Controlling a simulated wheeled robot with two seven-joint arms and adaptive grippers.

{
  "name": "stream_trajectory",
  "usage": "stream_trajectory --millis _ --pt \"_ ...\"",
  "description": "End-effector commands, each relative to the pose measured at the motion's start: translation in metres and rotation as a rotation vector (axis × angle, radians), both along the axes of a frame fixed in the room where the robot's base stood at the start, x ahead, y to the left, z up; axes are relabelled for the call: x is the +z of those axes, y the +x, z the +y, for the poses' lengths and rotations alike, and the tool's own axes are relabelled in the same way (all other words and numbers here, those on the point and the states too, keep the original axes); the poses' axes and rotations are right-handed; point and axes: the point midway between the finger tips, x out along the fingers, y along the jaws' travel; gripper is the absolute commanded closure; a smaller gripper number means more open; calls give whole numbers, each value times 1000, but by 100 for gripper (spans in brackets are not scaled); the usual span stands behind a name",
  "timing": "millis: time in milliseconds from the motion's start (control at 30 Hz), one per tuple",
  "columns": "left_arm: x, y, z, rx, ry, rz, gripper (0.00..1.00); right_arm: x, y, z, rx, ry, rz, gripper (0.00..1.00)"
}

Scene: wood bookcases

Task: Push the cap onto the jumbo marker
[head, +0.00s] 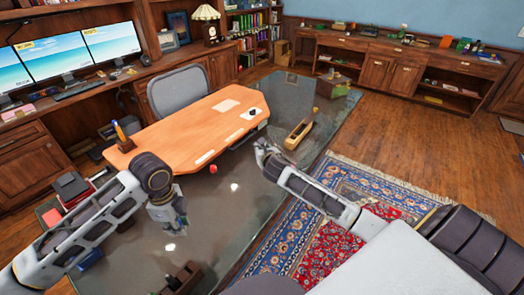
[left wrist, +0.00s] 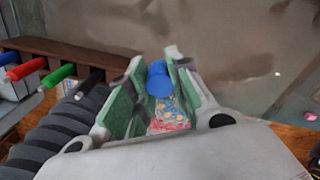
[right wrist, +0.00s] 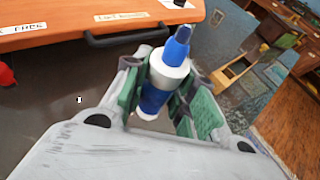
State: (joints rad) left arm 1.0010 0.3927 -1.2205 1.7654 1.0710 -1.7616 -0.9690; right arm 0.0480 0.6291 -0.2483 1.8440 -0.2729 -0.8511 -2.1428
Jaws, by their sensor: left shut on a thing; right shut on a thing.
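My left gripper (left wrist: 162,88) is shut on the blue cap (left wrist: 158,80), which sits between its green finger pads. In the head view the left gripper (head: 172,215) is low, in front of the desk; the cap is too small to make out there. My right gripper (right wrist: 163,92) is shut on the jumbo marker (right wrist: 165,72). The marker has a blue body, a pale grey collar and a bare blue tip end pointing away from the wrist. In the head view the right gripper (head: 265,150) is off the desk's right front corner. Cap and marker are well apart.
The orange wooden desk (head: 185,140) lies beyond the grippers, with a pen holder (head: 126,143) on its left end. A dark rack (left wrist: 75,55) with several coloured markers shows in the left wrist view. A red object (head: 213,169) is near the desk's front edge.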

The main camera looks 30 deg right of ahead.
Motion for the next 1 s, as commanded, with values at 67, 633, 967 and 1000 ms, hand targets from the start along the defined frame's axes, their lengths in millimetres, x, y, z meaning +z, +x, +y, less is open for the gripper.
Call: stream_trajectory --millis 67,633,967,1000 --pt "0 0 0 0 0 0 89 0 0 0 0 0 0 95" --pt "0 0 0 0 0 0 89 0 0 0 0 0 -1 100" --pt "0 0 0 38 0 0 89 0 0 0 -1 0 -1 100" --pt "0 0 0 53 0 0 89 0 0 0 -2 0 -1 100"
